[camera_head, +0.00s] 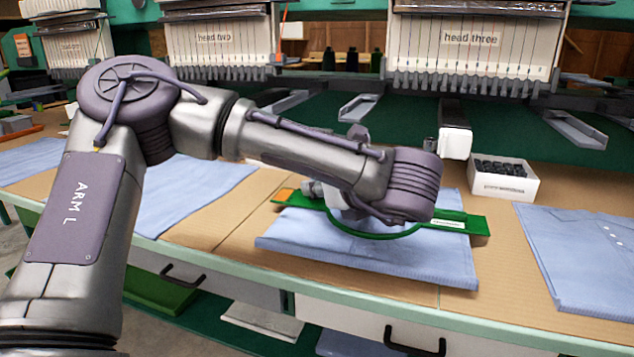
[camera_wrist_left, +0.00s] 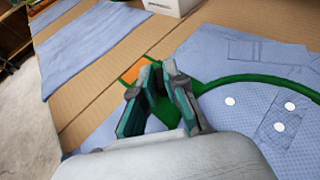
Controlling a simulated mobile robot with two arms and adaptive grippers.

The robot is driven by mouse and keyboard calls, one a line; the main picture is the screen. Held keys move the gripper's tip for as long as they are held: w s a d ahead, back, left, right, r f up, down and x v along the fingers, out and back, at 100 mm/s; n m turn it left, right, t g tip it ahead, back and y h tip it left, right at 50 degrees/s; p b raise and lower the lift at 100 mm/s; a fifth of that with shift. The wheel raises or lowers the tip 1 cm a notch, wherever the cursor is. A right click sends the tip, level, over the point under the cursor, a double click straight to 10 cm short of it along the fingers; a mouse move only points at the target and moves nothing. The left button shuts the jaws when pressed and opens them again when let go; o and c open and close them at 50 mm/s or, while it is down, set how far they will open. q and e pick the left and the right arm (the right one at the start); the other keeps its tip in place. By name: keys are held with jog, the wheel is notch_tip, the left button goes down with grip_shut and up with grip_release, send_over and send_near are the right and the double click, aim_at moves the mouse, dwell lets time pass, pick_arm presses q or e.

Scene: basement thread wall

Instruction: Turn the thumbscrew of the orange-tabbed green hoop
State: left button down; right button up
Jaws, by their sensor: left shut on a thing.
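The green hoop (camera_head: 380,236) lies on a light blue garment (camera_head: 375,262) on the bench, partly covered by my left arm. Its orange tab (camera_head: 285,194) shows at the left end; the tab (camera_wrist_left: 133,71) is also just beyond my fingers in the left wrist view. A green arc of the hoop (camera_wrist_left: 262,78) runs to the right there. My left gripper (camera_wrist_left: 155,78) is at the tab end of the hoop, its fingers closed on a small part there. The thumbscrew is hidden between the fingers. My right gripper is not in view.
A white box (camera_head: 503,181) of dark spools stands behind the hoop on the right. A white machine part (camera_head: 455,138) hangs close behind my left wrist. Other blue garments (camera_head: 588,262) lie on both sides. Machine heads (camera_head: 470,45) line the back. Bare brown bench top shows between garments.

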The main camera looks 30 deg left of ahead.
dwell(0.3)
pick_arm(q)
jog(key=c, duration=1.2)
grip_release()
